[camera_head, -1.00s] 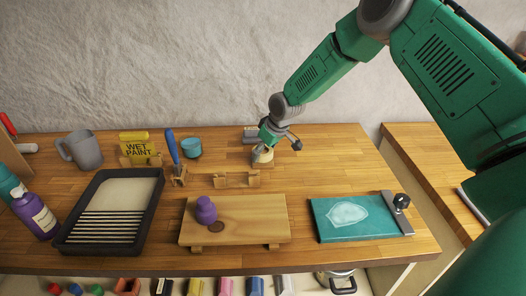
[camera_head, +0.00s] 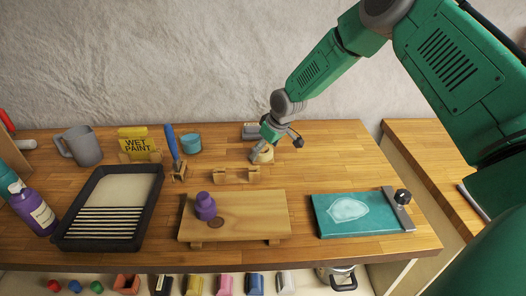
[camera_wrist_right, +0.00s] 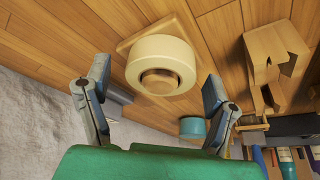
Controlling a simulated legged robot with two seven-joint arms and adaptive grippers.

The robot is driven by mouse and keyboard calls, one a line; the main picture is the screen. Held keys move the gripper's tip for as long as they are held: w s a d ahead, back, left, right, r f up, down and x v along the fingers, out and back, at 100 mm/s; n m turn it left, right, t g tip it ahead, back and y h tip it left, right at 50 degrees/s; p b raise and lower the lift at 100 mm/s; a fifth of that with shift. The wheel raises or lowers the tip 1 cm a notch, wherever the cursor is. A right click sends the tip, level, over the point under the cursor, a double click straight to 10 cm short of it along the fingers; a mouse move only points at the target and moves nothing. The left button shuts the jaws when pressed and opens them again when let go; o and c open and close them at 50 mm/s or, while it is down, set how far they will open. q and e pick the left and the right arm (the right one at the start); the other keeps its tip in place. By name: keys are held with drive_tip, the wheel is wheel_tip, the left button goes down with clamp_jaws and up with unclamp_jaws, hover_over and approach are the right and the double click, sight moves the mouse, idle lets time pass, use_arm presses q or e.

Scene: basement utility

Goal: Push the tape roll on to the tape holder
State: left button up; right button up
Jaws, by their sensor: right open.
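The tape roll (camera_wrist_right: 161,62) is a thick cream ring in the right wrist view. It is around a round wooden peg of the tape holder (camera_wrist_right: 128,44), whose pale wooden base shows behind the roll. How far down the peg the roll sits, I cannot tell. In the head view the tape roll (camera_head: 264,155) is at the table's back, partly hidden by my right gripper (camera_head: 277,147). In the wrist view my right gripper (camera_wrist_right: 155,88) is open and empty, with its fingers apart on either side below the roll. My left gripper is not in view.
A teal round container (camera_head: 191,143) and a grey block (camera_head: 251,131) stand near the roll. Small wooden brackets (camera_head: 235,176) lie in front. A wooden stand (camera_head: 258,215) with a purple knob and a teal board (camera_head: 335,226) are nearer. The table's right back is clear.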

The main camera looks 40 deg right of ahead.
drive_tip(key=v, duration=1)
drive_tip(key=shift+s+r, duration=0.2)
drive_tip(key=shift+r, duration=0.1)
drive_tip(key=shift+d, duration=0.1)
